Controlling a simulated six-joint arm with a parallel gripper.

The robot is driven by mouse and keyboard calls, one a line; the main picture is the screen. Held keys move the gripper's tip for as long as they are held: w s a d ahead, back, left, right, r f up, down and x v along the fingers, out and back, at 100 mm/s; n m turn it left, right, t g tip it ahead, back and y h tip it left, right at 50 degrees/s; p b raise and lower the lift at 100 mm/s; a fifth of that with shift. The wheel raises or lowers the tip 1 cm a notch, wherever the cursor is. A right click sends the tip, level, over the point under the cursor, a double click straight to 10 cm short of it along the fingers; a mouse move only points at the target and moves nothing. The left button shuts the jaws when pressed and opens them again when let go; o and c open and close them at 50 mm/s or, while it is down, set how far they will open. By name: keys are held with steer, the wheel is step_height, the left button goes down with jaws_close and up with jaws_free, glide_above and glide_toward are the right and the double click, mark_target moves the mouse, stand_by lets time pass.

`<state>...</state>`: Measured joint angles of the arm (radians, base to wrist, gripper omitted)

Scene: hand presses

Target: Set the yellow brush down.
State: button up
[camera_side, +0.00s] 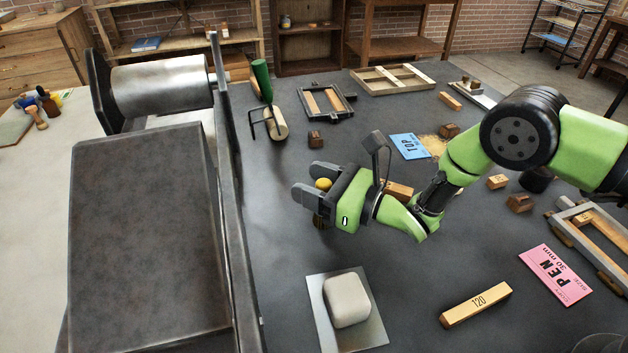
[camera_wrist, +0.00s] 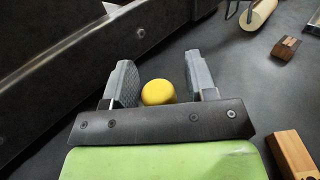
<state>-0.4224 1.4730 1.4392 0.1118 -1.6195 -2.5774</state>
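The yellow brush shows as a round yellow knob (camera_side: 323,184) between my fingers, with a brown part (camera_side: 318,220) below them. It looks upright and low over the dark table, but I cannot tell whether its lower end touches. In the wrist view the yellow knob (camera_wrist: 158,92) sits between the two grey fingers, with a gap on the right and a narrow one on the left. My gripper (camera_side: 303,180) is open around the brush; it also shows in the wrist view (camera_wrist: 161,60).
A pale block on a grey plate (camera_side: 375,333) lies in front. A large metal press (camera_side: 150,230) stands to the left. A green-handled roller (camera_side: 262,82) and a small wooden block (camera_side: 315,140) lie behind. Wooden block 120 (camera_side: 476,305) and a pink card (camera_side: 555,275) lie at front right.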

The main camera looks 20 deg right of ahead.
steer(key=shift+r, duration=0.15)
steer(key=v, duration=1.2)
steer(key=shift+r, duration=0.1)
steer(key=w+d+r+m+t+h, duration=0.1)
steer(key=w+d+r+m+h, duration=0.3)
steer(key=r+m, duration=0.65)
steer(key=w+d+r+m+h, duration=0.2)
steer(key=d+r+m+h, duration=0.5)
steer(key=m, duration=0.6)
steer(key=s+d+r+m+g+h, duration=0.1)
steer(key=s+d+r+m+g, duration=0.1)
steer(key=s+r+m, duration=0.35)
steer(key=s+d+r+m+g, duration=0.1)
steer(key=s+d+r+m, duration=0.1)
steer(key=s+m, duration=0.6)
steer(key=s+m+g+y, duration=0.1)
steer(key=s+m+g, duration=0.2)
steer(key=s+m, duration=0.8)
steer(key=shift+s+a+m+g, duration=0.3)
steer(key=shift+a+m, duration=0.15)
steer(key=shift+m, duration=0.15)
steer(key=shift+f, duration=0.15)
